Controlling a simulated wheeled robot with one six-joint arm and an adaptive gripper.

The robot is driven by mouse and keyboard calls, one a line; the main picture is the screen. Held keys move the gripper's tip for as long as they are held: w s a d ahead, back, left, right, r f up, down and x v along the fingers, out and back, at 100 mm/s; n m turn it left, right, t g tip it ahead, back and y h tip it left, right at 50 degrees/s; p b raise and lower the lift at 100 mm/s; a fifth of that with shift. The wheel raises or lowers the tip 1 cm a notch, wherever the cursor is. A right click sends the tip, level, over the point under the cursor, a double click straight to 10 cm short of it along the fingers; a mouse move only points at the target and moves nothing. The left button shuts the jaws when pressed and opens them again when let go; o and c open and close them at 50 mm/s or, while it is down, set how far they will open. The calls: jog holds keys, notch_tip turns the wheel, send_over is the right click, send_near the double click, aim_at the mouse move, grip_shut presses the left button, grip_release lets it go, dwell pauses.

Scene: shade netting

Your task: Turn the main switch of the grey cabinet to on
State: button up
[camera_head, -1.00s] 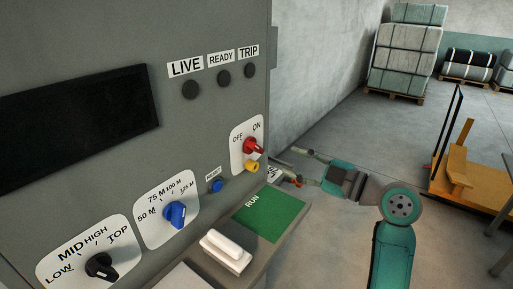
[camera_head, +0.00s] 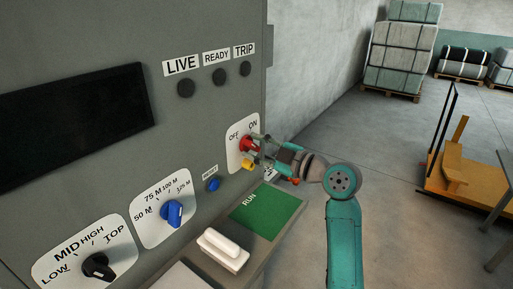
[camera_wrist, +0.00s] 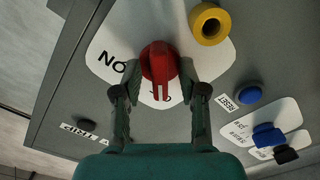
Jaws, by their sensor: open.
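The grey cabinet (camera_head: 205,115) fills the left of the head view. Its red main switch (camera_head: 245,143) sits on a white plate (camera_head: 236,125) marked OFF and ON. In the wrist view the red switch (camera_wrist: 158,60) is seen close up, and its bar points down toward partly covered lettering that looks like OFF. ON shows upside down at the left. My gripper (camera_head: 257,148) is open at the switch; in the wrist view its two fingers stand on either side of the red knob. I cannot tell whether they touch it.
A yellow ring-shaped part (camera_wrist: 209,23) sits beside the switch, close to one finger. A blue RESET button (camera_head: 213,185), a blue dial (camera_head: 173,213) and a black dial (camera_head: 98,266) are on the same panel. A shelf with a green RUN plate (camera_head: 266,212) juts out below.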

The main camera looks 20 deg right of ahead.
grip_shut()
jog(key=shift+m, duration=0.4)
jog(key=m, duration=0.3)
jog(key=shift+m, duration=0.3)
jog(key=m, duration=0.4)
jog(key=shift+m, duration=0.3)
jog(key=m, duration=0.4)
jog(key=shift+m, duration=2.4)
